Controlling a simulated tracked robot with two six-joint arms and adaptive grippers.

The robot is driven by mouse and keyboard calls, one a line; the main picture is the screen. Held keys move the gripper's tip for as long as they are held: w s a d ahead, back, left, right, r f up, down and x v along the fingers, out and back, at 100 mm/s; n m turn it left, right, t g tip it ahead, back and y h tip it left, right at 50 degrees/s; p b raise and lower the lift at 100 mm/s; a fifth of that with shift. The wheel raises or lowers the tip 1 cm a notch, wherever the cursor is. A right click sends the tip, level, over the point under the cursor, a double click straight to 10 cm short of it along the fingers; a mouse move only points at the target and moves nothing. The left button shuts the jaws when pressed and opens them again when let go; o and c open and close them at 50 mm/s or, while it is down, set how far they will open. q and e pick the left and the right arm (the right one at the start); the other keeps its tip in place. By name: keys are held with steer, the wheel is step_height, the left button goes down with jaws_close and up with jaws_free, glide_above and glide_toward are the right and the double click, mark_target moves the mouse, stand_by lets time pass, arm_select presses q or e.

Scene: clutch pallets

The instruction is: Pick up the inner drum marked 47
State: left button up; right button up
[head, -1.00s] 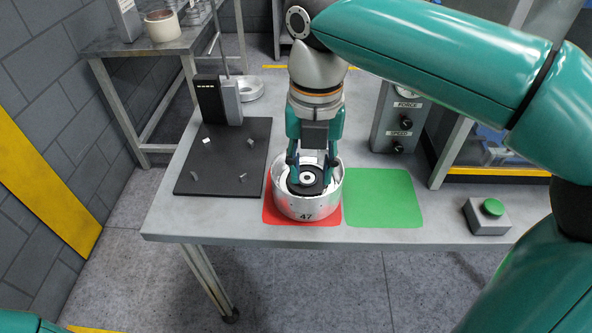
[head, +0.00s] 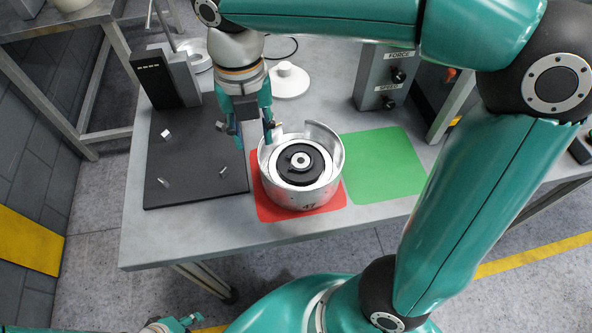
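The silver drum (head: 334,172) stands upright on the red square (head: 272,207) of the table. Its front mark is faint and partly cut by the view angle, but 47 can be made out. A black disc with a pale hub (head: 301,161) sits inside it. My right gripper (head: 249,138) hangs to the left of the drum, over the edge of the black mat, with its fingers apart and nothing between them. Its right finger is close to the drum's rim; I cannot tell if they touch. A small teal part of my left gripper (head: 180,322) shows at the bottom edge, mostly hidden.
The black mat (head: 205,185) with several small metal pieces lies at left, a dark upright device (head: 165,80) behind it. An empty green square (head: 385,165) is right of the drum. A control box (head: 385,80) and a white round stand (head: 290,84) are behind.

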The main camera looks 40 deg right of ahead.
mark_target(259, 161)
step_height(259, 161, down, 9)
steer(key=shift+d+f+b, duration=0.1)
steer(key=shift+d+b, duration=0.05)
steer(key=shift+b, duration=0.15)
steer(key=c, duration=0.7)
jaws_close()
steer(key=shift+w+r, duration=0.1)
steer(key=shift+r, duration=0.1)
